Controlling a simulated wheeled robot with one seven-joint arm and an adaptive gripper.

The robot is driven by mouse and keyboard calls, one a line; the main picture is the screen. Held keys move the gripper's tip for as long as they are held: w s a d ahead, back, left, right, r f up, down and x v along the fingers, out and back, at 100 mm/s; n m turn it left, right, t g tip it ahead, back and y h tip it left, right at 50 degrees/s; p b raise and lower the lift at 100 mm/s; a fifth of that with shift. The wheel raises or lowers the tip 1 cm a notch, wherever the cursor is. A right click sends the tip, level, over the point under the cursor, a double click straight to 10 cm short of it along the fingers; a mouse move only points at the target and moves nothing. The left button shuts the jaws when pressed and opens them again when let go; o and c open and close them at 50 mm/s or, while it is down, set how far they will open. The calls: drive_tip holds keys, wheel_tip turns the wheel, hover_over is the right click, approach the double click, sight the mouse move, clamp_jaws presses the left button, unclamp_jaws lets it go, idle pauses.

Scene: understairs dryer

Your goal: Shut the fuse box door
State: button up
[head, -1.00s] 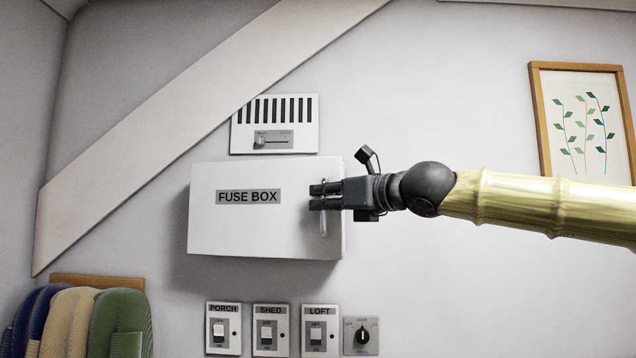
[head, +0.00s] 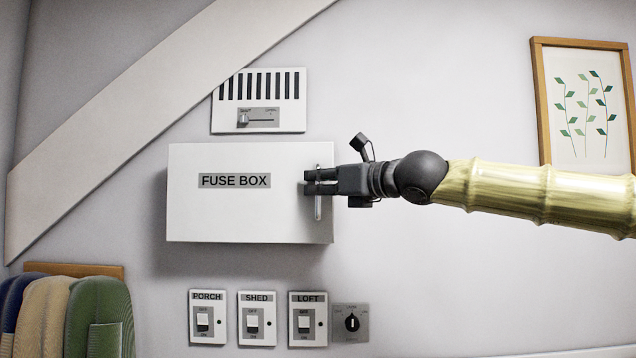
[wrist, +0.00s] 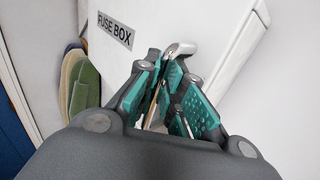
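The fuse box door (head: 235,215) is a white panel labelled FUSE BOX on the wall, left of centre in the head view. Its face looks nearly parallel to the wall; I cannot tell whether a small gap is left at its edge. An upright metal handle (head: 318,208) is near its right edge. My gripper (head: 308,181) reaches in from the right, its fingers closed at the handle and partly covering it. In the wrist view, the green-padded fingers (wrist: 166,75) converge around the metal handle (wrist: 181,48), beside the white door (wrist: 165,20).
A slider vent panel (head: 258,117) is just above the box. PORCH, SHED and LOFT switches (head: 257,320) and a rotary knob (head: 351,323) are below. Hanging padded items (head: 95,310) are at lower left. A framed picture (head: 585,105) hangs right, above my arm.

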drive_tip(key=shift+o, duration=0.6)
drive_tip(key=shift+w+d, duration=0.15)
drive_tip(key=shift+w, duration=0.15)
drive_tip(key=shift+s+d, duration=0.3)
drive_tip(key=shift+s, duration=0.05)
drive_tip(key=v, duration=1.1)
drive_tip(key=shift+s+r, duration=0.1)
drive_tip(key=shift+r, duration=0.05)
